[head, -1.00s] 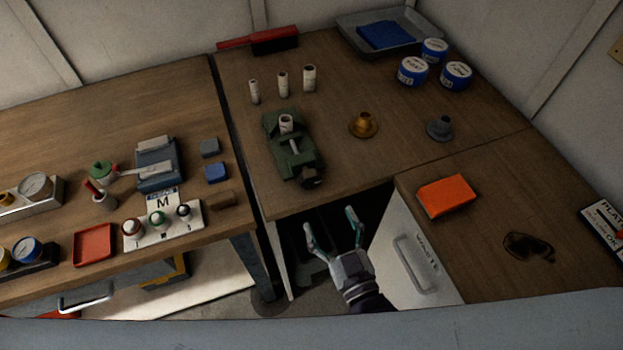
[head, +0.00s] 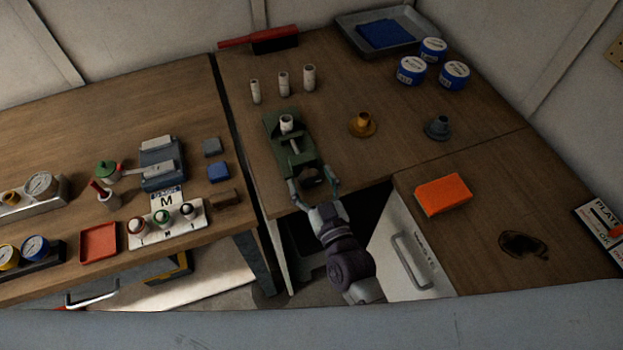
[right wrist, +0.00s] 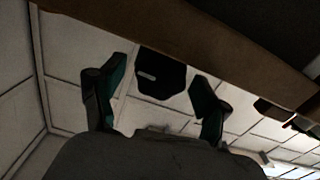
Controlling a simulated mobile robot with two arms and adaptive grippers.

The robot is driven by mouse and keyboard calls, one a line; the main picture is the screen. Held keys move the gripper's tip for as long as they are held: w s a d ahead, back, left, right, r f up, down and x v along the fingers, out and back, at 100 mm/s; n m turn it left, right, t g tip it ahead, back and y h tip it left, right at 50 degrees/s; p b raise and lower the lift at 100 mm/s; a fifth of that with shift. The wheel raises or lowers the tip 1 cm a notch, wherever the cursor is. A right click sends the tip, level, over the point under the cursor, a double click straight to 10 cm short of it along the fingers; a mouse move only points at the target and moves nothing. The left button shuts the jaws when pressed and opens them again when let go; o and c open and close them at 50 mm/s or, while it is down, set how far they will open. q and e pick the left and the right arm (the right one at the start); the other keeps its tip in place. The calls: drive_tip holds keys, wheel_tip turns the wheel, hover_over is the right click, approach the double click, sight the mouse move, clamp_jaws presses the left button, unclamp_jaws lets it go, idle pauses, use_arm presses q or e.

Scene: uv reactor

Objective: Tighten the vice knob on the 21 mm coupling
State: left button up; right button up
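The dark vice knob (head: 312,175) is at the vice's front end, by the bench edge. My right gripper (head: 314,186) is open, its fingers on either side of the knob. In the right wrist view the dark knob (right wrist: 161,75) shows between the spread fingers of the right gripper (right wrist: 160,78), with gaps on both sides. My left gripper is out of view.
Three pale tubes (head: 283,83) stand behind the vice. A brass fitting (head: 362,125) and a grey fitting (head: 437,128) stand to its right. An orange block (head: 443,194) lies on the right bench.

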drive_tip(key=c, duration=0.9)
drive_tip(key=m+p, duration=0.1)
drive_tip(key=m, duration=0.1)
drive_tip(key=shift+r+m, duration=0.15)
drive_tip(key=shift+m, duration=0.15)
drive_tip(key=m, duration=0.3)
drive_tip(key=shift+d, duration=0.1)
drive_tip(key=o, duration=1.1)
drive_tip(key=shift+o, duration=0.2)
drive_tip(key=v, duration=1.2)
